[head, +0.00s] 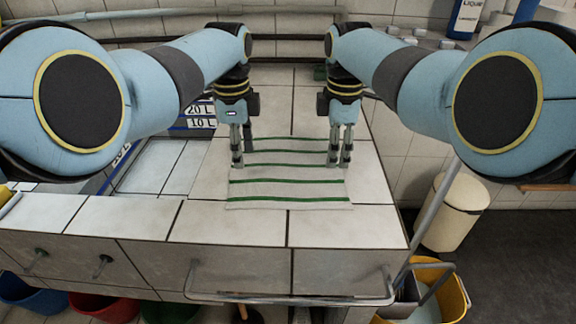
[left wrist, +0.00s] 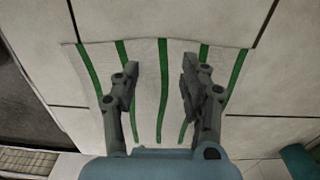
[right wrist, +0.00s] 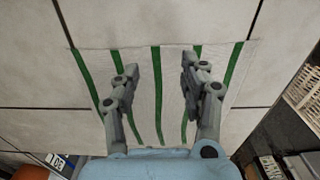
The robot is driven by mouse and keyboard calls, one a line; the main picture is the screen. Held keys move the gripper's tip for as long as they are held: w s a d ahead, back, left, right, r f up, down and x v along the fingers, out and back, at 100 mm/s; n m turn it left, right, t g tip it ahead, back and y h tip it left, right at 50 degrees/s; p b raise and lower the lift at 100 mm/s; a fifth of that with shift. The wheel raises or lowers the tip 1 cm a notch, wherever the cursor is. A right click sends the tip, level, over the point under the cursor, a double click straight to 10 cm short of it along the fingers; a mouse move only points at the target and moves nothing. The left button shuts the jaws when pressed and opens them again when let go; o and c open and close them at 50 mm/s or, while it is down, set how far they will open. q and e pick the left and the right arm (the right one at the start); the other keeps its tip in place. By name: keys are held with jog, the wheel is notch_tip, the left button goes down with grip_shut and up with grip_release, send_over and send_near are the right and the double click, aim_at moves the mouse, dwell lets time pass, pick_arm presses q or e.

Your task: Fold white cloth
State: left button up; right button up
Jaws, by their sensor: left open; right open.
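The white cloth (head: 288,190) with several green stripes lies spread flat on the tiled counter in the head view. My left gripper (head: 238,162) points down over the cloth's left edge, and my right gripper (head: 339,162) points down over its right edge. Both are open, with nothing between their fingers. In the left wrist view the cloth (left wrist: 145,70) lies under the parted fingers (left wrist: 160,75). In the right wrist view the cloth (right wrist: 142,70) also lies under the parted fingers (right wrist: 158,78). I cannot tell whether the fingertips touch the cloth.
A tiled sink basin (head: 150,165) with a blue rim opens left of the cloth. A metal rail (head: 290,299) runs along the counter's front. A cream bin (head: 452,210) and a yellow bucket (head: 448,290) stand right of the counter. Bare tiles (head: 230,222) lie in front of the cloth.

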pick_arm(q)
jog(key=shift+w+f, duration=0.1)
jog(key=shift+f, duration=0.35)
pick_arm(e)
jog(key=shift+w+f, duration=0.1)
jog(key=shift+f, duration=0.35)
pick_arm(q)
jog(key=shift+f, duration=0.6)
pick_arm(e)
jog(key=shift+f, duration=0.6)
